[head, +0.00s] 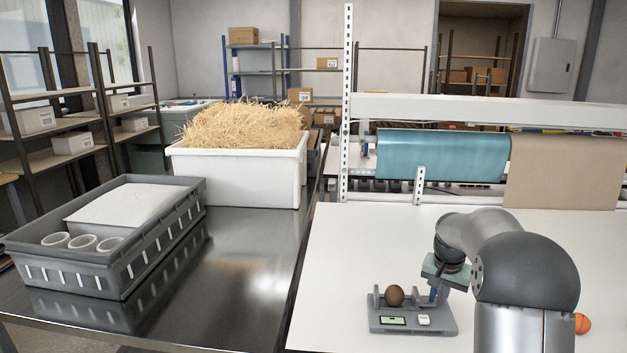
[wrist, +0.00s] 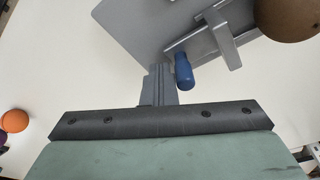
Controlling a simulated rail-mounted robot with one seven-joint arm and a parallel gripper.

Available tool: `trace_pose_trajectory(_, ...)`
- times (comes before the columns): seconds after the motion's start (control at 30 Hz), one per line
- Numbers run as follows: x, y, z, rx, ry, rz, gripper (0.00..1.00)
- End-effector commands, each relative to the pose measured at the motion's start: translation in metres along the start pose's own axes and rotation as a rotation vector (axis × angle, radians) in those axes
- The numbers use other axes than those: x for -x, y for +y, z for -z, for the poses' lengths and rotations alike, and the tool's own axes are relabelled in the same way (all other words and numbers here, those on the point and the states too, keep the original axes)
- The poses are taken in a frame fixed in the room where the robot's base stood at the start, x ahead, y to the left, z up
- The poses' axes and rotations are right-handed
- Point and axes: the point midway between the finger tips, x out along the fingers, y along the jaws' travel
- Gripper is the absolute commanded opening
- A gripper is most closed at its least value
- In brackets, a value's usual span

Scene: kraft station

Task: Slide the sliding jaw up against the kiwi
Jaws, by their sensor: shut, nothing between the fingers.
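The brown kiwi (head: 394,295) sits on a grey measuring device (head: 385,326) on the white table; part of it also shows at the top right of the wrist view (wrist: 287,14). The sliding jaw (wrist: 224,42) is a grey upright plate with a blue knob (wrist: 184,71) on its outer side. In the wrist view a gap shows between this jaw and the kiwi. My gripper (wrist: 160,84) is shut and empty, with its fingertips right beside the blue knob; I cannot tell whether they touch. In the head view my gripper (head: 437,292) is at the device's right end.
An orange ball-like fruit (head: 582,323) lies to the right, partly behind my arm. The white table (head: 335,270) is clear left of the device. A grey crate (head: 120,270) with cups and a white straw-filled bin (head: 240,177) stand on the metal table at left.

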Motion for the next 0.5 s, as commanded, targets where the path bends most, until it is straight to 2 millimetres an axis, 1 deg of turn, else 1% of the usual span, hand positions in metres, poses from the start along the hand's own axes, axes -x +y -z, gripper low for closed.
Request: trace_pose_trajectory(0.5, 0.002, -0.017, -0.01, 0.002, 0.0, 0.001, 0.0)
